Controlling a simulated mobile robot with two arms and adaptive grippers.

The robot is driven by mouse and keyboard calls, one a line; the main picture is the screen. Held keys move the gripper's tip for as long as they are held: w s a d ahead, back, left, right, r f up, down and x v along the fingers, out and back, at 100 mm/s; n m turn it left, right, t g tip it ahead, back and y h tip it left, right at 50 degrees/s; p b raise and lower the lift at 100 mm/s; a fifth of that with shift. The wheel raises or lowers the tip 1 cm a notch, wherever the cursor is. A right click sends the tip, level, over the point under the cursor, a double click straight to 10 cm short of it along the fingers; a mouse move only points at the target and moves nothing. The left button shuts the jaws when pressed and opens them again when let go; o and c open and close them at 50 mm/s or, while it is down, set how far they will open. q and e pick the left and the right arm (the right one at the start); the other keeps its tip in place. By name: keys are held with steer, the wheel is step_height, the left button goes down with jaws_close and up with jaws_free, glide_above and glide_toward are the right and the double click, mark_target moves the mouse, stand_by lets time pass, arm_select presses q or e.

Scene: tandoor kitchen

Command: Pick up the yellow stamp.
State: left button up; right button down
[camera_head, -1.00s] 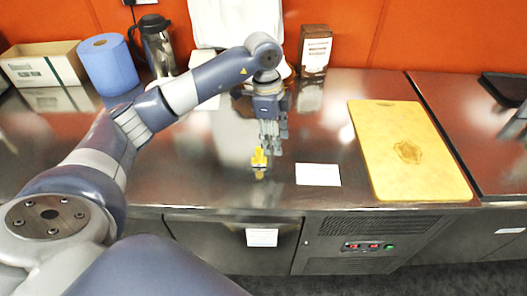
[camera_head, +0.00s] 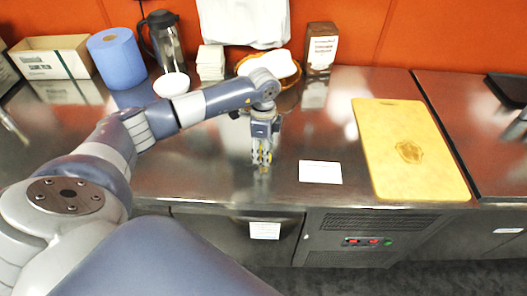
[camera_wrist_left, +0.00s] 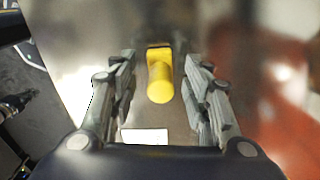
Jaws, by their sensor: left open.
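The yellow stamp (camera_wrist_left: 160,78) stands on the steel counter in the left wrist view, its round yellow handle pointing toward the camera and a dark base edge behind it. My left gripper (camera_wrist_left: 162,92) is open, with one finger on each side of the stamp and a gap on both sides. In the head view my left gripper (camera_head: 262,160) points down over the counter's front part, and its fingers hide most of the stamp, with only bits of yellow showing. My right gripper is in neither view.
A white card (camera_head: 320,172) lies just right of the gripper. A yellow cutting board (camera_head: 400,125) lies farther right. Behind stand a white bowl (camera_head: 171,84), a jug (camera_head: 163,40), a blue roll (camera_head: 117,58), a cardboard box (camera_head: 50,57) and a brown package (camera_head: 320,46).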

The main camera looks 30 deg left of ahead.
arm_select(q)
steer(key=shift+w+f, duration=0.1)
steer(key=shift+f, duration=0.2)
jaws_close()
steer(key=shift+r, duration=0.1)
